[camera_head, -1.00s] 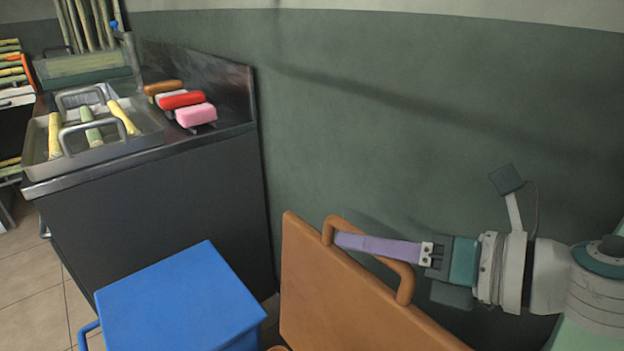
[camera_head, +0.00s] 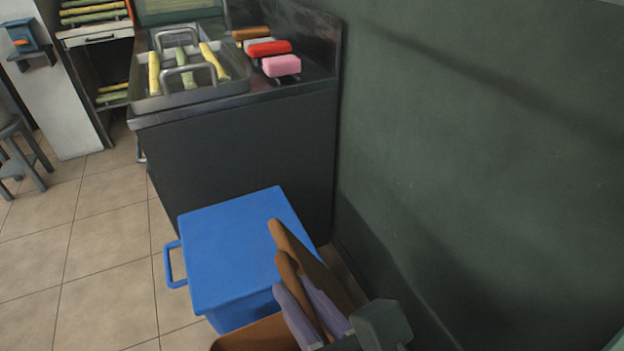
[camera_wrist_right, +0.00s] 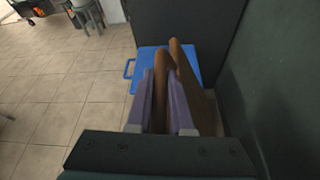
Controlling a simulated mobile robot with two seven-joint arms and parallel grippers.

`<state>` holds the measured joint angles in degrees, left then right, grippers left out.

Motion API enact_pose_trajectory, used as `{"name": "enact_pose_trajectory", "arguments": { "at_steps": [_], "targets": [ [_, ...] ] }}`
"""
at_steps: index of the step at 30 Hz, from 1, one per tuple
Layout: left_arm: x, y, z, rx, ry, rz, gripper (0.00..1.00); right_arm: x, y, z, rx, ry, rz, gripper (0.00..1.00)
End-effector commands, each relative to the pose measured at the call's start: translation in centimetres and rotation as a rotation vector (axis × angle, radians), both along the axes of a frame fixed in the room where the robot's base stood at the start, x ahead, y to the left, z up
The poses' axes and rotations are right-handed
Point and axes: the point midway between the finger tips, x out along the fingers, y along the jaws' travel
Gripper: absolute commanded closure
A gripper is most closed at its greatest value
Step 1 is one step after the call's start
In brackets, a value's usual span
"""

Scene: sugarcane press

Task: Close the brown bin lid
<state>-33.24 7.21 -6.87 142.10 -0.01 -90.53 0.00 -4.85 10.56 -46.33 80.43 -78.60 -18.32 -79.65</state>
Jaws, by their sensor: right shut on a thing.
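The brown bin (camera_head: 240,338) shows only its rim and part of its inside at the bottom of the head view. Its brown lid (camera_head: 287,238) is raised and seen nearly edge-on, tilted up above the bin, so the bin is open. My right gripper (camera_head: 294,289) has its purple fingers on both sides of the lid's handle (camera_head: 288,268) and is shut on it. In the right wrist view the handle (camera_wrist_right: 161,75) stands between the two fingers, with the lid (camera_wrist_right: 181,58) just right of it. My left gripper is not in view.
A blue bin (camera_head: 235,245) with a shut lid stands just beyond the brown bin. A dark counter (camera_head: 230,150) with a metal tray (camera_head: 150,103) is behind it. The green wall (camera_head: 470,170) is close on the right. Tiled floor (camera_head: 100,270) is clear on the left.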

Motion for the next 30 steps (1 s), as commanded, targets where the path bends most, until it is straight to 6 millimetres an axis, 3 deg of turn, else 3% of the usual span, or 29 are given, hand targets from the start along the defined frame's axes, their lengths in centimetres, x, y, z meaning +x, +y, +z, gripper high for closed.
{"name": "enact_pose_trajectory", "arguments": {
  "at_steps": [10,11,19,26,30],
  "targets": [
    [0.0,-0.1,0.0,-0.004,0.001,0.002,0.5,0.0,0.1,-0.1,-0.003,-0.001,0.001,1.0],
    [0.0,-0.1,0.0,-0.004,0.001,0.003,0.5,0.0,0.1,-0.1,-0.002,0.0,0.001,0.79],
    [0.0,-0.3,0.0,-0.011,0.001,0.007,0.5,0.0,0.1,-0.1,-0.002,0.0,0.0,0.5],
    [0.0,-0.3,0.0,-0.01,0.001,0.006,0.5,-0.1,0.0,-0.1,-0.003,0.001,0.0,0.5],
    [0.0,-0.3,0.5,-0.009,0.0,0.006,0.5,-1.2,-0.5,0.4,-0.003,0.002,0.001,0.5]
  ]
}}
